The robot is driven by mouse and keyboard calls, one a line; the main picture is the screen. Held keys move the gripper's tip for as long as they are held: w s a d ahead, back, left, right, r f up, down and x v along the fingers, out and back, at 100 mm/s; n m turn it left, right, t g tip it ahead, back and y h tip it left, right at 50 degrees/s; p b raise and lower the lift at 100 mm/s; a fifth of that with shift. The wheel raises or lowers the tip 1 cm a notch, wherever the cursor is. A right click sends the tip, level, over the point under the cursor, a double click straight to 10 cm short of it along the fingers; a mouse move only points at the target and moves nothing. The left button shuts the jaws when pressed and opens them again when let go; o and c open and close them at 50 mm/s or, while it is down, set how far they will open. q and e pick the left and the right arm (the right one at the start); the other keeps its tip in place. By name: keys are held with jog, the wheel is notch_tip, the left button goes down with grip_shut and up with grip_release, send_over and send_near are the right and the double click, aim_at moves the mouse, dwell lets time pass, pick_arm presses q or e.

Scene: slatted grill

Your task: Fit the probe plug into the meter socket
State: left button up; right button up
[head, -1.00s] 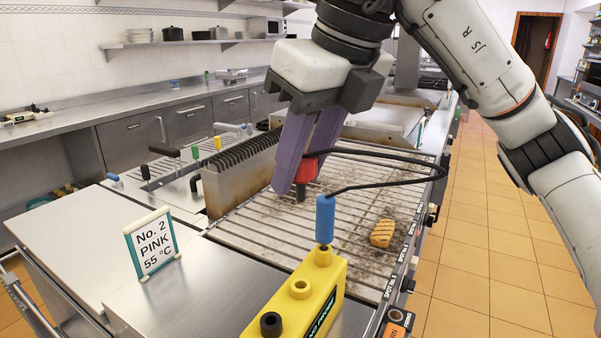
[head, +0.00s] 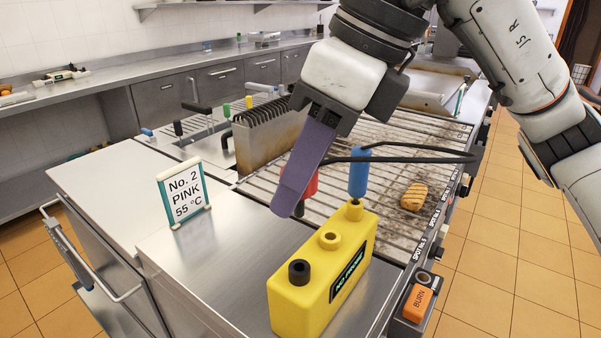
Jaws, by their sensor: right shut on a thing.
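The yellow meter (head: 307,308) stands upright on the steel counter. On its top are a black socket ring (head: 299,272) at the near end and a yellow ring (head: 329,240) in the middle, both empty. A blue plug (head: 358,174) stands at its far end. My right gripper (head: 290,200), with purple fingers, is shut on the red probe plug (head: 312,182). The fingers partly hide the plug; its dark lower end shows beside them, pointing down. The plug is apart from the meter, above and behind the sockets in the picture. My left gripper is not in view.
A black cable (head: 425,157) loops out to the right over the slatted grill (head: 385,140). A grilled piece of food (head: 413,197) lies on the slats. A "No. 2 PINK 55 °C" sign (head: 184,195) stands left. An orange BURN box (head: 418,303) is at right.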

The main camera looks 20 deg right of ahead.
aim_at(299, 216)
jog(key=shift+f+b, duration=2.5)
jog(key=shift+f, duration=0.45)
jog(key=shift+f+b, duration=0.3)
jog(key=shift+f, duration=0.25)
jog(key=shift+b, duration=0.3)
jog(key=shift+f+b, duration=1.5)
jog(key=shift+f, duration=0.2)
jog(key=o, duration=1.1)
jog(key=shift+o, duration=0.2)
